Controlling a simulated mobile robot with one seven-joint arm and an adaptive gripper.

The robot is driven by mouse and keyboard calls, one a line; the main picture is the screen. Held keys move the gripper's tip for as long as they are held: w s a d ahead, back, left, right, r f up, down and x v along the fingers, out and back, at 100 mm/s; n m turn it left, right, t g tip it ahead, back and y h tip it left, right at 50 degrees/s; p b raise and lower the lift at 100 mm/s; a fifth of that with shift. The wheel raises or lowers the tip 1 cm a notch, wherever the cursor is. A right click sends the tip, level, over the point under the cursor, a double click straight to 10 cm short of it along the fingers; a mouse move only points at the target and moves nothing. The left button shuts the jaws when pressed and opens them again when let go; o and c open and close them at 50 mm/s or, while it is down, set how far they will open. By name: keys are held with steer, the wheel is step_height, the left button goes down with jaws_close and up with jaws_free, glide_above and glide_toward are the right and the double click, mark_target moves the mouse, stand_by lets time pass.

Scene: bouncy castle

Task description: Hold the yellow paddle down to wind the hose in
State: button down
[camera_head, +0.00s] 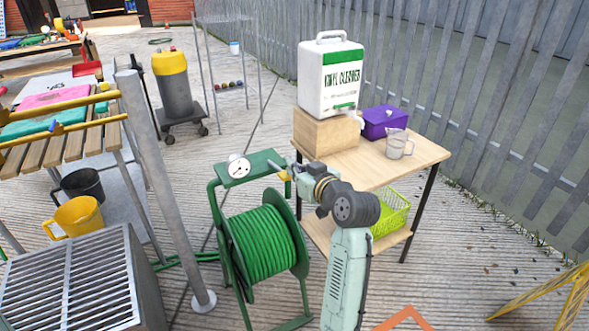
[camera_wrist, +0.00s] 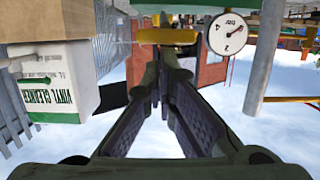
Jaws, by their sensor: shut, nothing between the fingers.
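The yellow paddle (camera_head: 284,176) sticks out from the right side of the green top plate (camera_head: 250,167) of the hose reel stand. It also shows in the wrist view (camera_wrist: 168,36), just beyond my fingertips. My gripper (camera_head: 290,168) is shut and empty, its tips right at the paddle and seemingly just above it. I cannot tell whether they touch it. In the wrist view, which is upside down, the two fingers (camera_wrist: 165,62) meet at their tips. The green hose (camera_head: 262,246) is wound thickly on the reel. A round white gauge (camera_head: 238,167) sits on the plate.
A wooden table (camera_head: 410,160) with a white vinyl cleaner jug (camera_head: 330,80), purple box (camera_head: 384,121) and clear measuring jug (camera_head: 398,144) stands right of the reel. A grey metal post (camera_head: 165,190) stands to its left. A slatted metal box (camera_head: 75,285) is at the front left.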

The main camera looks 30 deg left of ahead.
steer(key=f+y+b, duration=0.1)
steer(key=b, duration=0.2)
steer(key=f+t+b, duration=0.1)
steer(key=f+b, duration=0.1)
steer(key=b, duration=0.2)
steer(key=d+f+y+b, duration=0.1)
steer(key=f+b, duration=0.1)
steer(key=b, duration=0.2)
steer(key=shift+s+f+t+y, duration=0.1)
steer(key=shift+s+t+y, duration=0.2)
steer(key=shift+s, duration=0.05)
stand_by(1.5)
